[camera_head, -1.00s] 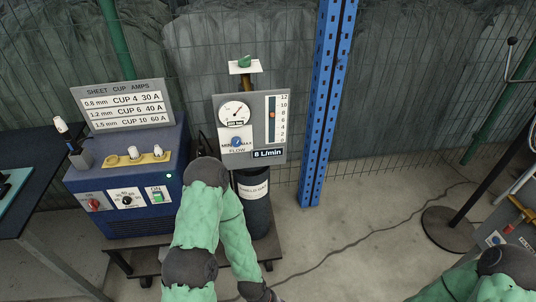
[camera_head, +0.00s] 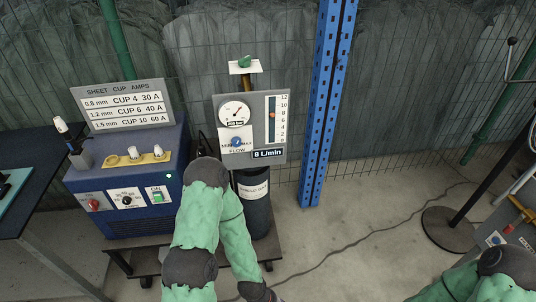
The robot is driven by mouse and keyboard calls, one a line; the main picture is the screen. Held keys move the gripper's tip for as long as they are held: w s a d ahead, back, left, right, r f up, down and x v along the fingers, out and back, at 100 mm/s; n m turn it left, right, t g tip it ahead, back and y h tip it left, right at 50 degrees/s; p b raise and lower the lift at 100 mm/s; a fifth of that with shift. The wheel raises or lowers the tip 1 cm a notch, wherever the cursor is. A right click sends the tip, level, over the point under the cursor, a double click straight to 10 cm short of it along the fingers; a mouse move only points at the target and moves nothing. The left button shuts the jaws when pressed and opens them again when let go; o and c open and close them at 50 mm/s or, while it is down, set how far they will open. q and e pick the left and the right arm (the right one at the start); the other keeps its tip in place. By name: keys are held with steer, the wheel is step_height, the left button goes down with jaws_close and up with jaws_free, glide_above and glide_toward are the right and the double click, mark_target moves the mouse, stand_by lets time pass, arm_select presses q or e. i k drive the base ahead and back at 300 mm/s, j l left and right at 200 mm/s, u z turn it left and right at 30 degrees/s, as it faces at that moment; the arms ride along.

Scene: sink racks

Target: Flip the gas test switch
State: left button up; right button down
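No switch labelled as gas test can be read in this view. The blue welding machine (camera_head: 130,222) at the left carries a red knob (camera_head: 94,204), a dial with a black knob (camera_head: 126,201) and a green ON switch (camera_head: 158,196). My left arm bends up in front of the machine's right side and back down to the bottom edge. My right arm shows only at the bottom right corner. Neither gripper's fingers can be seen.
A grey gas panel (camera_head: 262,101) with gauge and blue flow knob (camera_head: 236,143) stands above a dark cylinder (camera_head: 257,215). A blue post (camera_head: 322,110) rises to its right. A partly cut-off cart (camera_head: 512,238) stands at right. Floor between is mostly open, crossed by a cable.

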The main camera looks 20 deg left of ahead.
mark_target(157, 195)
steer(key=u, duration=1.85)
